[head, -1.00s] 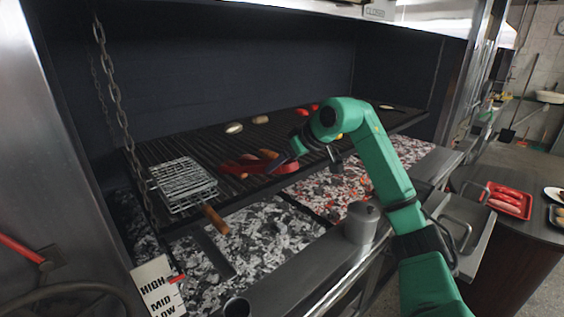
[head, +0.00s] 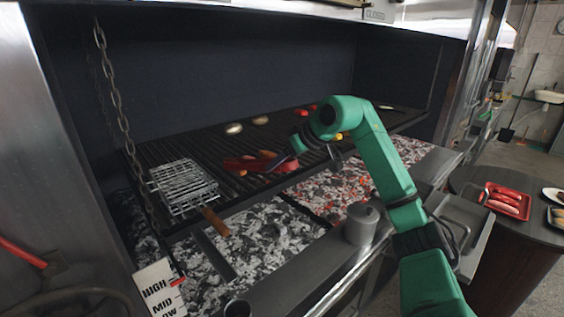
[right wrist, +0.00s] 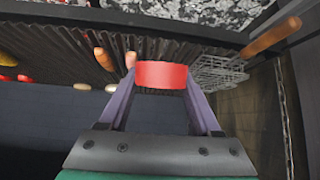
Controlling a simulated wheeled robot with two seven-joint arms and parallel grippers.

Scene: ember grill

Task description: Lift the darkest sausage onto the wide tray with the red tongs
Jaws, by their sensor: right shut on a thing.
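My right gripper (head: 287,160) is shut on the red tongs (head: 236,163) low over the grill; in the right wrist view their red part (right wrist: 161,75) sits between my purple fingers. The tongs' far end lies by brown-orange sausages, one (head: 267,154) beside them and partly hidden. In the right wrist view, sausages (right wrist: 103,59) lie on the bars left of my fingers. Which sausage is darkest, and whether the tongs grip one, I cannot tell. A steel tray (head: 484,240) is at the right of the counter front. My left gripper is out of view.
A wire basket (head: 183,186) with a wooden handle (head: 215,221) lies on the left of the grill (head: 160,150). Onion slices (head: 234,128) lie behind. A red tray (head: 488,199) holds sausages on the right table. A chain (head: 112,85) hangs left.

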